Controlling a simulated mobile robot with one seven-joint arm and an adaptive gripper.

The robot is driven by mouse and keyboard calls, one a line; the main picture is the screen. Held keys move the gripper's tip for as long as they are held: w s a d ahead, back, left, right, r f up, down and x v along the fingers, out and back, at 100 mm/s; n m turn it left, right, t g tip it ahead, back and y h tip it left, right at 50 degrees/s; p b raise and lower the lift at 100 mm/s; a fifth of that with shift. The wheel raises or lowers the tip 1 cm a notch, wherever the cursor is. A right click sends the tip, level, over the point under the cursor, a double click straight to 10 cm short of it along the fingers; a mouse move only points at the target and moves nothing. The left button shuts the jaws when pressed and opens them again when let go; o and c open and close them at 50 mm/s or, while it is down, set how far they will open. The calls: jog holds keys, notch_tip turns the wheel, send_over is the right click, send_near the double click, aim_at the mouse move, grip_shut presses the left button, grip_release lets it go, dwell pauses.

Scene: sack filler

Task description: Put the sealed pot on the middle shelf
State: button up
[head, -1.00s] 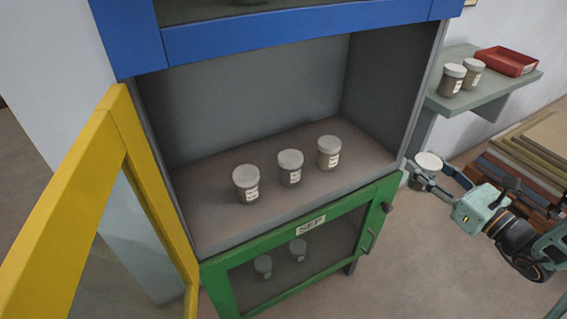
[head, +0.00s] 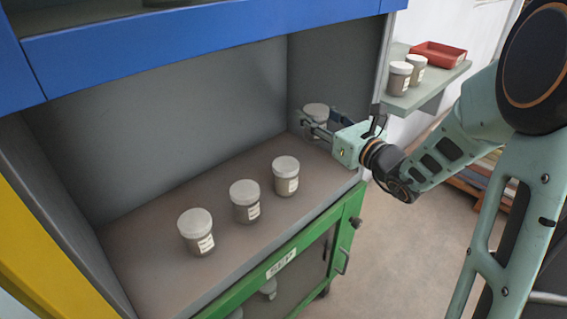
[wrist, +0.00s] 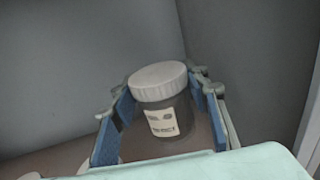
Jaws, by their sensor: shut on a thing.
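My gripper (head: 313,127) reaches into the middle compartment from the right and is shut on a grey pot with a white lid (head: 316,110). In the wrist view the held pot (wrist: 160,85) stands upright between the blue finger pads, its label facing the camera. The pot is at the back right of the middle shelf (head: 150,220). I cannot tell whether its base touches the shelf, as the gripper partly hides it. Three like pots, the left (head: 196,232), middle (head: 245,201) and right (head: 285,176), stand in a row on the shelf.
A blue-framed compartment (head: 200,40) is above and a green door (head: 345,225) below. The open yellow door (head: 40,265) is at left. A side shelf (head: 425,90) holds two pots (head: 399,80) and a red tray (head: 438,54). The shelf's left part is bare.

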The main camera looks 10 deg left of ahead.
notch_tip(320, 180, down, 9)
jog(key=b, duration=0.3)
jog(key=shift+f, duration=0.2)
jog(key=shift+f+b, duration=0.25)
jog(key=shift+b, duration=0.15)
jog(key=o, duration=1.2)
jog(key=shift+r, duration=0.15)
jog(key=shift+s+d+r+p, duration=0.1)
jog(key=shift+r+p, duration=0.05)
jog(key=shift+p, duration=0.15)
jog(key=p+v, duration=0.2)
jog(key=v, duration=0.9)
jog(key=shift+s+d, duration=0.2)
jog(key=shift+s, duration=0.15)
